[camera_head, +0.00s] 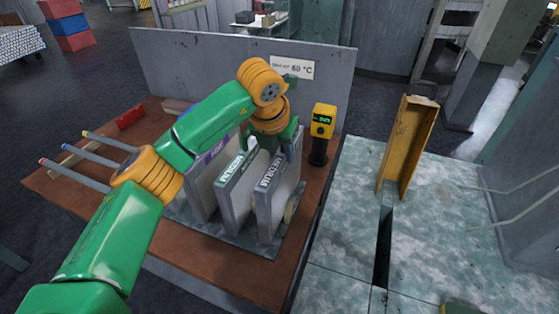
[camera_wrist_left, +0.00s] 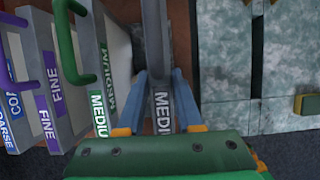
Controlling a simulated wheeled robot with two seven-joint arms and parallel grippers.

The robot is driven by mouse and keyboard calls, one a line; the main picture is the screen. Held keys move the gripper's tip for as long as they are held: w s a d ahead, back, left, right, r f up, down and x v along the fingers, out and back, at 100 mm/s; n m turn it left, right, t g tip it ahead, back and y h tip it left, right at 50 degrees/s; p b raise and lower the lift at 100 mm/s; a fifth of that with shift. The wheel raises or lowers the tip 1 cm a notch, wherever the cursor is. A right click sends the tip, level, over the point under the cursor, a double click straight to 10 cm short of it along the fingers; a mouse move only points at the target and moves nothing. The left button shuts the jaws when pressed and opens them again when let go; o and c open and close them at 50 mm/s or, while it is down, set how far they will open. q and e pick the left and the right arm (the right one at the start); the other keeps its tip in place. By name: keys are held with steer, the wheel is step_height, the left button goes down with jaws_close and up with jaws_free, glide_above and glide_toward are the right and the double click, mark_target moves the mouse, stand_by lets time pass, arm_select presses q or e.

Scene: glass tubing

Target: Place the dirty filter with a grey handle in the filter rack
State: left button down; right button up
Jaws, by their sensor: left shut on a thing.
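A grey-framed filter with a grey MEDIUM label (camera_head: 264,213) stands upright at the right end of a row of filters. It also shows in the left wrist view (camera_wrist_left: 156,30), between the two blue-grey fingers of my left gripper (camera_wrist_left: 160,82). The gripper is shut on this filter near its label. In the head view my left arm covers the fingers and the filter's top. The grey base of the filter rack (camera_head: 232,238) shows under the row, but I cannot tell how the filter is seated. My right gripper is out of view.
A yellow gauge (camera_head: 323,120) stands right. Several rods (camera_head: 75,160) lie left. A tall panel backs the brown table (camera_head: 190,268).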

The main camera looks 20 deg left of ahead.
arm_select(q)
step_height(320, 180, down, 2)
steer(key=shift+a, duration=0.1)
steer(key=shift+f, duration=0.1)
steer(key=shift+f, duration=0.15)
steer(key=c, duration=0.6)
jaws_free()
steer(key=shift+s, duration=0.1)
steer(key=shift+o, duration=0.2)
steer(key=shift+r, duration=0.2)
